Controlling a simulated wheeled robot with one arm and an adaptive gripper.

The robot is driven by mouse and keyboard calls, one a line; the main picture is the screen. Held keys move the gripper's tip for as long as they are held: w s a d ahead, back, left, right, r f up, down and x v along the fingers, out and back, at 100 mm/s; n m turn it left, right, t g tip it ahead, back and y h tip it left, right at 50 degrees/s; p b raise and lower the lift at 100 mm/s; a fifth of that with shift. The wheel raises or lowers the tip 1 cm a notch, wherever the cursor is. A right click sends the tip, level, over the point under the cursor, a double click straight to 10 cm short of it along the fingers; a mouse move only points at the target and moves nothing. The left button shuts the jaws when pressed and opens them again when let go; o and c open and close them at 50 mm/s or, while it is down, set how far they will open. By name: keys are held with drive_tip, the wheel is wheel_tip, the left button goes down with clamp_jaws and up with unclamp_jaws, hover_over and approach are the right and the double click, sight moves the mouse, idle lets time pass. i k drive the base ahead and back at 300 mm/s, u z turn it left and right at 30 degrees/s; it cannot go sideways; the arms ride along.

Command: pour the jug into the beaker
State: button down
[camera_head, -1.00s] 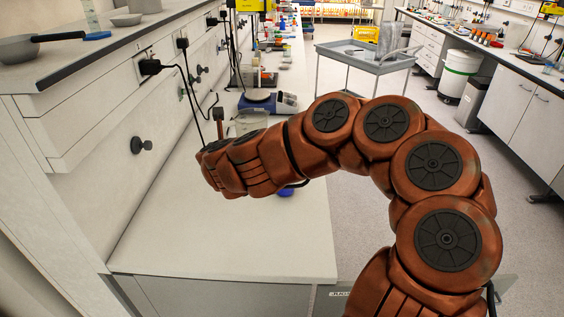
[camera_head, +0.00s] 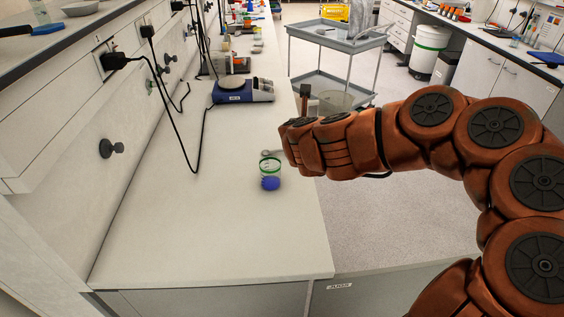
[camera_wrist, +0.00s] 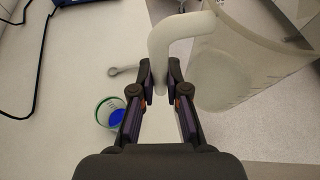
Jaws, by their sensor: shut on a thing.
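The jug (camera_wrist: 245,65) is large, translucent and whitish, with a thick white handle (camera_wrist: 178,38). My gripper (camera_wrist: 160,88) is shut on the handle's lower end, and the jug's body is to the right of the fingers in the wrist view. In the head view the jug (camera_head: 337,101) shows partly behind my arm, at the counter's right edge. The beaker (camera_head: 270,166) is small and clear with green markings and stands on the counter left of my arm. In the wrist view the beaker (camera_wrist: 104,108) is left of the fingers, with blue showing within its outline; I cannot tell whether that is contents.
A grey ring-ended tool (camera_wrist: 124,70) lies near the beaker. A blue scale (camera_head: 235,98) stands farther back, with black cables (camera_head: 184,150) to its left. The front counter (camera_head: 200,235) is clear. A grey trolley (camera_head: 335,42) stands beyond the counter's right side.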

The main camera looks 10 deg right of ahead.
sight(270, 166)
drive_tip(key=k, duration=0.95)
drive_tip(key=u, duration=1.05)
drive_tip(key=i, duration=1)
